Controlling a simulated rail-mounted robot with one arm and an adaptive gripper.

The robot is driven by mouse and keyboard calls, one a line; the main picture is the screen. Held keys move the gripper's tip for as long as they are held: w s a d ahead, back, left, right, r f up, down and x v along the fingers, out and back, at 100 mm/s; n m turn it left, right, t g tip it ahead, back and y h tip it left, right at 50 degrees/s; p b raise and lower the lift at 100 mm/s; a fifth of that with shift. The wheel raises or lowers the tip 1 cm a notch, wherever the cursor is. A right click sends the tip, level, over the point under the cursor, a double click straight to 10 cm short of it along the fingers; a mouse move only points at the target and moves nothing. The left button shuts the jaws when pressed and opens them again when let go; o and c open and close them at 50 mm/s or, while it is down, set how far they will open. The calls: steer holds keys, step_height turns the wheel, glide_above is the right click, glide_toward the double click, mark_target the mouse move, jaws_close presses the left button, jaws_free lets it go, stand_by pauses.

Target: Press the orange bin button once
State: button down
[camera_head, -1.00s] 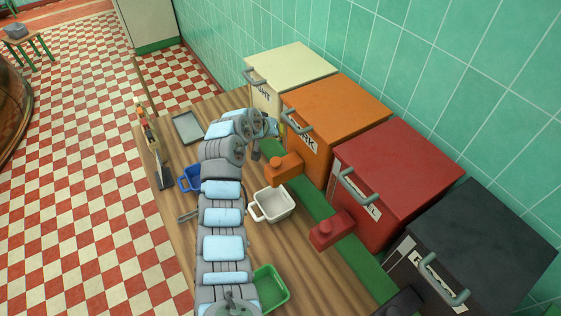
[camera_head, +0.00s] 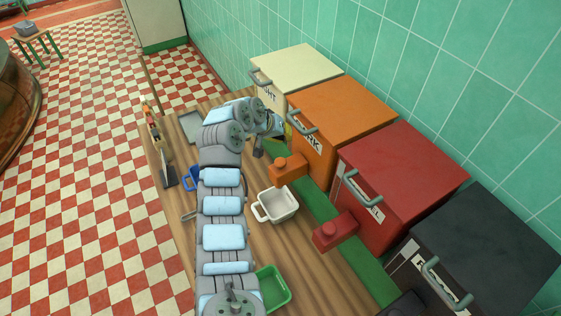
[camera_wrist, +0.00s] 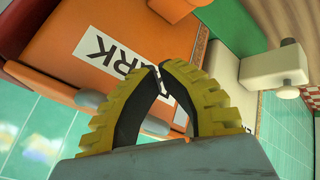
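The orange bin (camera_head: 340,112) stands between the cream and red bins, with a label and a grey handle on its front. Its orange button box (camera_head: 288,168) sits on the green strip before it, with a small knob on top. In the wrist view the orange bin front (camera_wrist: 115,55) fills the upper left, and an orange block (camera_wrist: 178,8), probably the button box, is cut by the top edge. My gripper (camera_wrist: 159,70) has yellow ribbed fingers whose tips meet, with nothing visible between them. In the head view my arm mostly hides it, near the orange bin's front, behind the button box.
The cream bin (camera_head: 297,72), red bin (camera_head: 400,175) and black bin (camera_head: 485,250) line the tiled wall. A red button box (camera_head: 335,232) is on the strip. White (camera_head: 277,205), green (camera_head: 272,287) and blue (camera_head: 192,180) containers crowd the wooden counter around my arm.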

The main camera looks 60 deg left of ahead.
mark_target(284, 160)
steer(key=shift+f+b, duration=1.65)
steer(key=shift+f, duration=2.55)
steer(key=shift+f, duration=0.2)
steer(key=shift+f, duration=0.25)
steer(key=shift+f+b, duration=0.75)
steer(key=shift+f, duration=0.2)
steer(key=shift+r+p, duration=0.6)
steer(key=shift+r, duration=0.75)
steer(key=shift+r, duration=0.1)
steer(key=shift+r+p, duration=0.95)
steer(key=shift+r, duration=1.45)
